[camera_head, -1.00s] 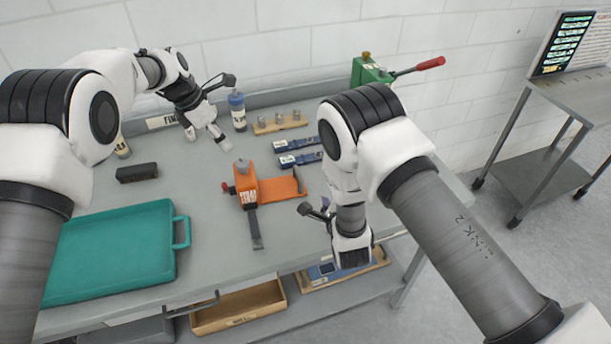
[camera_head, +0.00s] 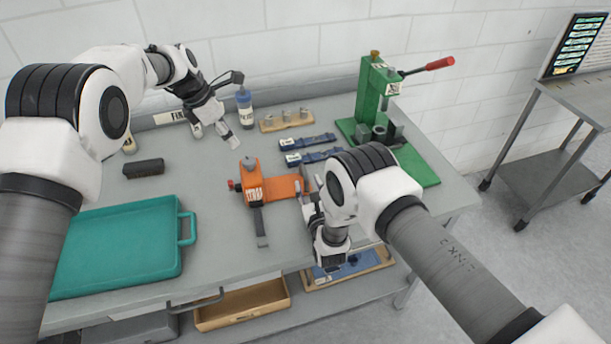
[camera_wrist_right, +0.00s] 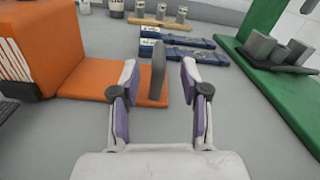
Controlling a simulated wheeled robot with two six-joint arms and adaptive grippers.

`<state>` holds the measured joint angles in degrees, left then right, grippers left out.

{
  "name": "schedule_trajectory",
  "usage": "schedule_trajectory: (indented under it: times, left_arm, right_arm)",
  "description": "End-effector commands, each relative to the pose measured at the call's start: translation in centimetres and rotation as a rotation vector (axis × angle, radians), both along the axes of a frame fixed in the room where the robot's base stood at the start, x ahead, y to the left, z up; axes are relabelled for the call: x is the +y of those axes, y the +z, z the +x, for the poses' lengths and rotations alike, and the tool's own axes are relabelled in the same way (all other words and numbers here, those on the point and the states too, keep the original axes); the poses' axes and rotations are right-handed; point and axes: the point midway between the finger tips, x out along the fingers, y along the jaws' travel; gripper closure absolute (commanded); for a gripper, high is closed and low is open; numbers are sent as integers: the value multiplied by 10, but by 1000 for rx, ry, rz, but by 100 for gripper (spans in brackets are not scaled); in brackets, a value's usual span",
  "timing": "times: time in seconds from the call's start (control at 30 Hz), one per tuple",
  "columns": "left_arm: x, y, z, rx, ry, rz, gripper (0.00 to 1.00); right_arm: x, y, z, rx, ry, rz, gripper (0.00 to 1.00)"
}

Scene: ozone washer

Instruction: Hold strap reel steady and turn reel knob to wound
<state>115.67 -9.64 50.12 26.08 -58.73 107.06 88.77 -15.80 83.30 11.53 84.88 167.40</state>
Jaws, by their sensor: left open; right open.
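The orange strap reel (camera_head: 254,191) stands on the bench with its flat orange plate (camera_head: 283,187) to the right and a dark strap (camera_head: 262,228) toward the front edge. A red knob (camera_head: 233,185) is on its left side and a grey knob (camera_head: 248,164) on top. My left gripper (camera_head: 214,135) is open and empty above the bench, behind and left of the reel. My right gripper (camera_head: 311,186) is open at the plate's right end. In the right wrist view a grey upright tab (camera_wrist_right: 158,70) lines up between its open fingers (camera_wrist_right: 160,88); contact cannot be told.
A teal tray (camera_head: 120,250) lies front left, near a black block (camera_head: 144,167). Behind the reel are a bottle (camera_head: 244,108), a wooden holder (camera_head: 286,121) and blue tools (camera_head: 308,142). A green press (camera_head: 374,95) with a red-tipped lever stands back right.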

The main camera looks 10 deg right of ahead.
Motion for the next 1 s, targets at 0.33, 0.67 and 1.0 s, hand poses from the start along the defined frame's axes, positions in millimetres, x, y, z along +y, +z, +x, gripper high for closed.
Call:
schedule_trajectory:
  times: [0.33,0.67,1.0]
  left_arm:
    - [0,-1,0,0,0,0,58]
    - [0,0,0,0,0,0,58]
    - [11,-14,7,-54,-32,40,36]
  right_arm:
    - [3,-1,43,3,0,-1,54]
    - [4,-1,43,4,1,-1,97]
    - [4,-2,43,4,1,-2,100]
